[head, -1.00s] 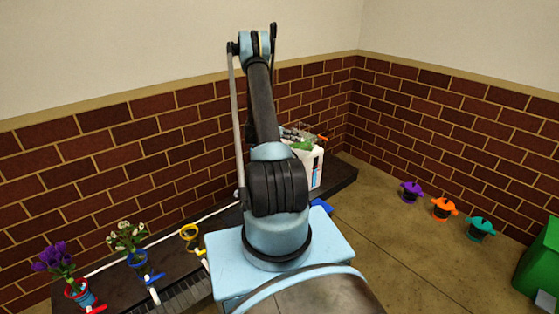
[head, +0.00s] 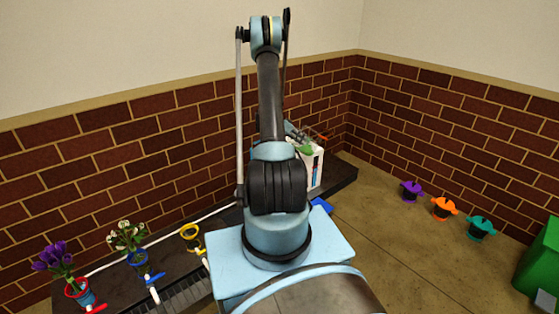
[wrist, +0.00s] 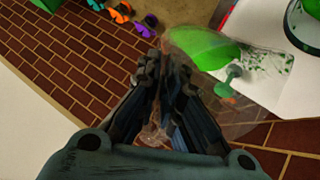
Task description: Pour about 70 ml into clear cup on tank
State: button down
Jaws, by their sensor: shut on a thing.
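My gripper (wrist: 163,75) is shut on a clear vessel (wrist: 256,125), which shows as a faint see-through outline around and beyond the fingers in the wrist view. The vessel looks tilted, with bright green liquid (wrist: 205,47) at its far side. The white tank (head: 318,166) stands at the far end of the dark bench; its white surface also shows in the wrist view (wrist: 290,103). A small green stemmed piece (wrist: 229,80) shows over it, partly through the clear wall. A dark green ring (wrist: 290,28) is at the upper right. I cannot make out the clear cup.
Along the dark bench (head: 340,182) are a purple flower pot (head: 76,288), a white flower pot (head: 138,257) and a yellow holder (head: 190,233). Purple (head: 410,190), orange (head: 443,207) and teal (head: 480,227) pots stand on the right. Brick walls close in behind the tank.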

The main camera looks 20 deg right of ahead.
aim_at(316, 149)
jog(key=shift+d+f+y, duration=0.15)
jog(key=shift+y, duration=0.15)
jog(key=shift+d, duration=0.1)
dwell(1.7)
jog(key=shift+s+d+f+y+b, duration=0.15)
jog(key=shift+d+f+y+b, duration=0.15)
jog(key=shift+y, duration=0.2)
jog(key=shift+s+d+r+t+y+b, duration=0.2)
jog(key=shift+d+r+t+y+b, duration=0.15)
jog(key=shift+d+y, duration=0.35)
jog(key=shift+s+d+f+t+y+b, duration=0.1)
jog(key=shift+s+d+t+y+b, duration=0.1)
jog(key=shift+d+y, duration=0.35)
jog(key=shift+s+d+f+t+y+b, duration=0.15)
jog(key=shift+d+y+b, duration=0.1)
jog(key=shift+d+y, duration=0.3)
jog(key=shift+s+d+t+y+b, duration=0.1)
jog(key=shift+d+t+y+b, duration=0.1)
jog(key=shift+d+y, duration=0.35)
jog(key=shift+s+d+f+t+y+b, duration=0.15)
jog(key=shift+d+f+y+b, duration=0.1)
jog(key=shift+d+y, duration=0.3)
jog(key=shift+s+d+f+t+y+b, duration=0.1)
jog(key=shift+d+f+t+y+b, duration=0.1)
jog(key=shift+d+y, duration=0.25)
jog(key=shift+s+d+f+y+b, duration=0.15)
jog(key=shift+d+f+y+b, duration=0.35)
jog(key=shift+y, duration=0.45)
jog(key=shift+s, duration=0.1)
